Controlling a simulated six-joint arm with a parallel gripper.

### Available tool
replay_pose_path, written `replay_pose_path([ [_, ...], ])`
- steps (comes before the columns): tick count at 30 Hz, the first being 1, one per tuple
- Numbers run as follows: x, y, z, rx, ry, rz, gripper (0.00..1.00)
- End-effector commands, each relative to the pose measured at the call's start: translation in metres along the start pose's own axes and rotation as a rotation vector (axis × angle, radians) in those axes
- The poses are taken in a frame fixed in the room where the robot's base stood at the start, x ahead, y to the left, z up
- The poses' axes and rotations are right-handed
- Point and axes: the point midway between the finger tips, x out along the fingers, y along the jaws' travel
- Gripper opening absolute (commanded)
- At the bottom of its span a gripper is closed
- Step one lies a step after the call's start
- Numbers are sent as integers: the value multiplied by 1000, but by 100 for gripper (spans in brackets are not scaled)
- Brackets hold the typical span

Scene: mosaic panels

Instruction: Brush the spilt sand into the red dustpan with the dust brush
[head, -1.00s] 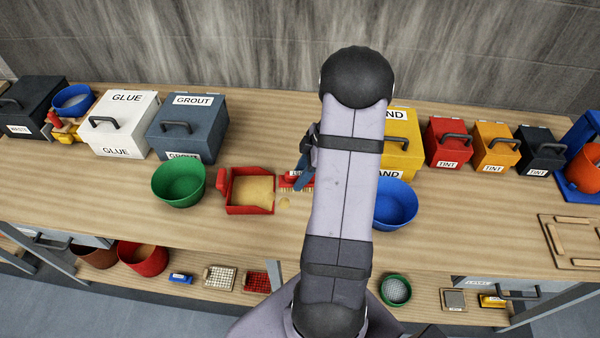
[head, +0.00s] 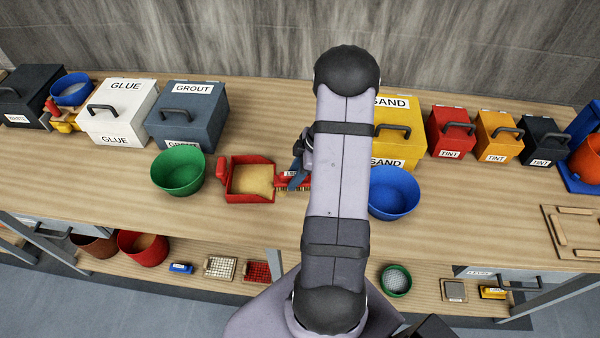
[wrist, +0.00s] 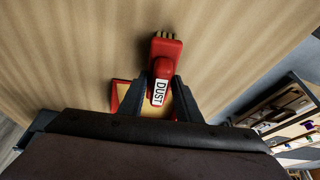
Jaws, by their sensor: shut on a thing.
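The red dustpan (head: 234,197) lies on the bench with tan sand (head: 252,179) inside it. The red dust brush (head: 283,179) is at the pan's right, open side, its bristles low at the bench and close to or touching the pan's edge. My gripper (head: 297,176) is shut on the brush handle, partly hidden behind my arm. In the wrist view the brush (wrist: 165,48), with its DUST label, sits between the two fingers (wrist: 158,98). Part of the dustpan (wrist: 120,92) shows behind them. I see no clear loose sand on the bench; some may be hidden by the brush.
A green bowl (head: 178,174) stands just left of the pan, and a blue bowl (head: 393,194) stands right of my arm. Labelled boxes, including grout (head: 187,115) and yellow sand (head: 398,135), line the back. The bench front before the pan is clear.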

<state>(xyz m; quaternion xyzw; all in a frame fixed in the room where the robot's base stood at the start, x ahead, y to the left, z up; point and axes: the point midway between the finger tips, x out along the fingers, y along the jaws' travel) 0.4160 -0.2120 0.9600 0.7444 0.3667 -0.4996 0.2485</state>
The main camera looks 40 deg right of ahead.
Motion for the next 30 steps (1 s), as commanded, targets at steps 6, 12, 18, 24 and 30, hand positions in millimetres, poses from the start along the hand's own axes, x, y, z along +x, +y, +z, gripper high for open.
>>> replay_pose_path([
  [6, 10, 6, -15, -2, 0, 0, 0],
  [12, 15, 10, -29, -1, 0, 0, 0],
  [18, -3, 13, -42, -2, 0, 4, 0],
  [24, -19, 12, -48, 1, -1, -1, 0],
  [30, -34, 12, -54, 0, -1, 1, 0],
])
